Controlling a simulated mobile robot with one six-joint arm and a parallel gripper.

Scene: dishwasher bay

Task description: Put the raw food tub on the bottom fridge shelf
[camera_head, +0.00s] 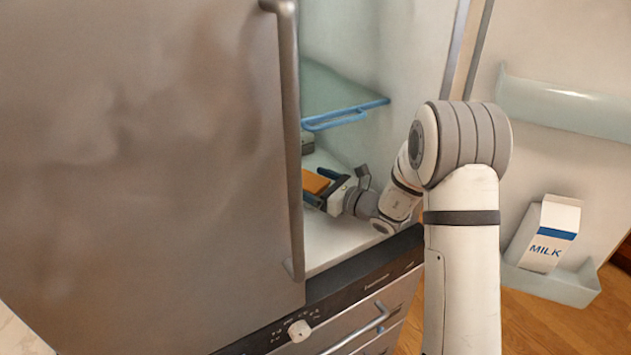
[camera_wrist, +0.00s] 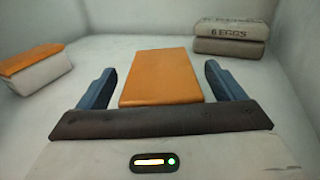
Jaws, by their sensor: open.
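An orange-topped tub (camera_wrist: 160,80) sits on the white fridge floor (camera_head: 335,236), straight ahead of my gripper in the wrist view. It also shows as an orange patch (camera_head: 315,183) in the head view, partly hidden by the gripper. My gripper (camera_wrist: 159,70) is open, with one blue finger on each side of this tub and a visible gap at each side. The gripper is low inside the fridge (camera_head: 320,190). A second tub (camera_wrist: 35,70), white with an orange lid, stands to the left, cut by the picture edge. No label shows on either tub.
Two stacked egg cartons (camera_wrist: 230,37) stand at the back right in the wrist view. A blue-edged glass shelf (camera_head: 345,115) is above the gripper. The closed steel door (camera_head: 150,170) is left; the open door with a milk carton (camera_head: 545,235) is right.

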